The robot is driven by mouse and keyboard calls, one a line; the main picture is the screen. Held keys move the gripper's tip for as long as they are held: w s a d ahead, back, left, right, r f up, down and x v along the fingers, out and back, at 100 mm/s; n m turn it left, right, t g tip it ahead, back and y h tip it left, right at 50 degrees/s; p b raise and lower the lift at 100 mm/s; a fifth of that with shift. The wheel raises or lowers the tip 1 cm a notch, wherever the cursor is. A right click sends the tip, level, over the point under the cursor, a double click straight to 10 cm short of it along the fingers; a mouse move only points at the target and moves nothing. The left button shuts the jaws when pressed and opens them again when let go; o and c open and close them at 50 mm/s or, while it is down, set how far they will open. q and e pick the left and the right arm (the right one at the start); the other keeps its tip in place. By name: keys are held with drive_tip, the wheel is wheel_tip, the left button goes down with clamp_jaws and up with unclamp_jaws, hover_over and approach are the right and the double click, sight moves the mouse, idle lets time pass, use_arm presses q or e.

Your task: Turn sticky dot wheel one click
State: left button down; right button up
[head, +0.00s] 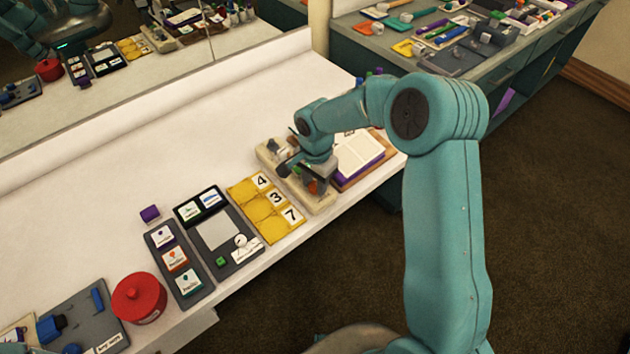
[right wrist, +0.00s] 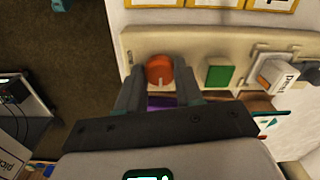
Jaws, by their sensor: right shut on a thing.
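The sticky dot wheel seems to be the round orange-red knob (right wrist: 159,69) on a long cream panel (right wrist: 200,40), in the right wrist view. It has a pale mark at its lower edge. My right gripper (right wrist: 159,82) is shut on this knob, with one finger on each side. In the head view my right gripper (head: 312,178) is low over the near end of the cream panel (head: 325,206), and the knob (head: 313,187) shows only in part below it. My left gripper is not in direct view.
A grey tray (head: 238,258) and red pot (head: 139,298) stand further left. The white table behind is clear.

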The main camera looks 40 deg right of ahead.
drive_tip(key=n+b, duration=0.1)
drive_tip(key=n, duration=0.2)
drive_tip(key=n+b, duration=0.1)
drive_tip(key=n, duration=0.3)
drive_tip(key=shift+r+n, duration=0.1)
drive_tip(key=shift+n, duration=0.3)
drive_tip(key=n, duration=0.4)
drive_tip(key=shift+d+n+b, duration=0.1)
drive_tip(key=shift+n+b, duration=0.2)
drive_tip(key=n, duration=0.4)
drive_tip(key=shift+w+n, duration=0.1)
drive_tip(key=shift+n, duration=0.3)
drive_tip(key=shift+r, duration=0.1)
drive_tip(key=o, duration=1)
drive_tip(key=shift+o, duration=0.2)
drive_tip(key=shift+n, duration=0.3)
